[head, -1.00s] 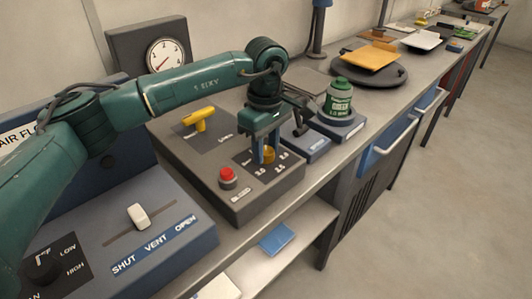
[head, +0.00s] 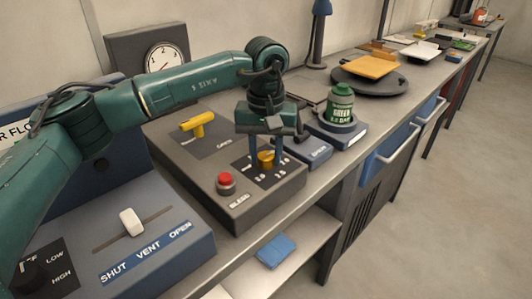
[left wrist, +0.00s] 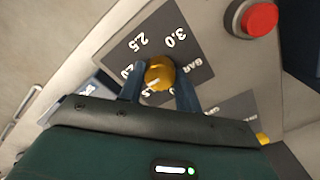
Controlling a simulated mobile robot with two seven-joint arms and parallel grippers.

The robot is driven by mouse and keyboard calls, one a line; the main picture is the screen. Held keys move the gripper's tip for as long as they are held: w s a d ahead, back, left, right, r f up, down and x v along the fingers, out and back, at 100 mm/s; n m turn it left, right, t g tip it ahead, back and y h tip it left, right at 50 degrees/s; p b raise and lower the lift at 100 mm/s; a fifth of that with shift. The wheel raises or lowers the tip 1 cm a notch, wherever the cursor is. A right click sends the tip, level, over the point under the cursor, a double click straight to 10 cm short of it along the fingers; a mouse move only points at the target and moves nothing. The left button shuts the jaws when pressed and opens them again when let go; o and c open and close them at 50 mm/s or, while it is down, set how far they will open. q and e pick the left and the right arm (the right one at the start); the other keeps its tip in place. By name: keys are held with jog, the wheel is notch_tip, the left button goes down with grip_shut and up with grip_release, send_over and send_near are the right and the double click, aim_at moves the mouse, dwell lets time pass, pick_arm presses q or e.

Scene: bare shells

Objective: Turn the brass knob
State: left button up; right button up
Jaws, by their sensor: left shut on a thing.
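The brass knob (head: 266,159) sits on a dark dial plate on top of the grey control box (head: 240,208). It also shows in the left wrist view (left wrist: 161,71), with a white mark on its lower left side and printed numbers such as 2.5 and 3.0 around it. My left gripper (head: 265,151) points down over the box. Its two blue fingers are shut on the knob, one on each side, as the left wrist view (left wrist: 159,88) shows. Some numbers are hidden behind the fingers. My right gripper is not in view.
A red button (head: 226,181) stands close to the knob, and a yellow handle (head: 197,124) is farther back on the box. A green bottle (head: 340,103) stands to the right. A blue panel with a white slider (head: 131,222) is at front left.

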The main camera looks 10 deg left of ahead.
aim_at(266, 156)
pick_arm(q)
jog(key=m, duration=0.4)
jog(key=shift+m, duration=0.4)
dwell(0.4)
jog(key=o, duration=1)
jog(key=shift+c, duration=0.2)
notch_tip(266, 156, up, 13)
jog(key=shift+r, duration=0.15)
